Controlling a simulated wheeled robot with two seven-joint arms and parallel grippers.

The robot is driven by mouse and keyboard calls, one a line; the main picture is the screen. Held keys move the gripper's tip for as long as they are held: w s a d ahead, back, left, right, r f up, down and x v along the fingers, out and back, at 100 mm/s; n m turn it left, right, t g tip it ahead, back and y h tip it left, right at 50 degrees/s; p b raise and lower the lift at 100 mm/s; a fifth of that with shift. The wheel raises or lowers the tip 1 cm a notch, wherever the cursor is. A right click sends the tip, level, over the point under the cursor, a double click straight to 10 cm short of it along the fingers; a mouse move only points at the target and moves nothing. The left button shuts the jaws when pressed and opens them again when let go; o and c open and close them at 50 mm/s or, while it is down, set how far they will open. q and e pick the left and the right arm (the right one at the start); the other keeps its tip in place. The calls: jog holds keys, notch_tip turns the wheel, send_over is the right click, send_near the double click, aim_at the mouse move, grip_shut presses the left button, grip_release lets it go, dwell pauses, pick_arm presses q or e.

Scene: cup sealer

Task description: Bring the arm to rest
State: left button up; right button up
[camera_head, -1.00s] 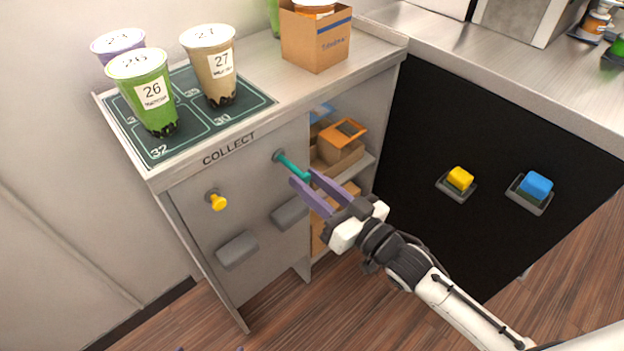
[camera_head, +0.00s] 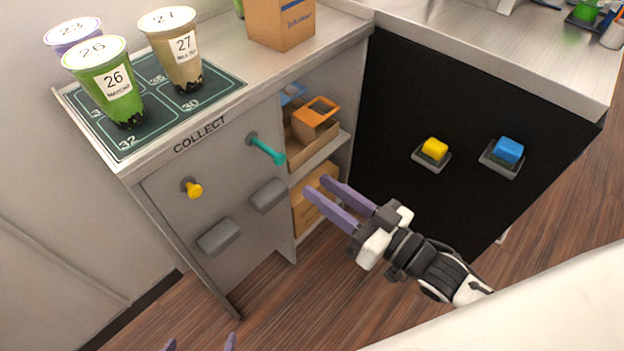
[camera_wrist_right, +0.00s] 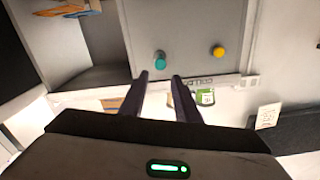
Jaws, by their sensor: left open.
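My right gripper (camera_head: 315,186) is open and empty, in front of the cabinet's open shelves in the head view. Its two purple fingers are apart, and they also show in the right wrist view (camera_wrist_right: 157,82) with nothing between them. The teal peg (camera_head: 266,150) on the cabinet front is up and left of the fingertips, clear of them. It shows in the wrist view too (camera_wrist_right: 160,60), beyond the fingers. Only the purple fingertips of my left gripper (camera_head: 200,344) show at the bottom edge, apart; the rest of it is hidden.
A yellow peg (camera_head: 193,187) and two grey handles (camera_head: 218,237) are on the cabinet front. Cups 26 (camera_head: 108,85) and 27 (camera_head: 174,50) stand on the green mat (camera_head: 215,90). A black panel holds yellow (camera_head: 434,149) and blue (camera_head: 508,151) buttons. Floor is visible below.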

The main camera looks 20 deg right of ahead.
jog(key=shift+s+d, duration=0.1)
jog(key=shift+f, duration=0.1)
dwell(0.4)
jog(key=s+f+g+h, duration=0.3)
jog(key=s+f, duration=0.3)
jog(key=f, duration=0.5)
jog(key=s+d+f+g+h, duration=0.1)
jog(key=s+f+g+h, duration=0.2)
jog(key=s+f, duration=0.4)
notch_tip(320, 180, down, 4)
jog(key=shift+s+d+r+m+g, duration=0.15)
jog(key=shift+s+m+g, duration=0.1)
jog(key=shift+m+g, duration=0.25)
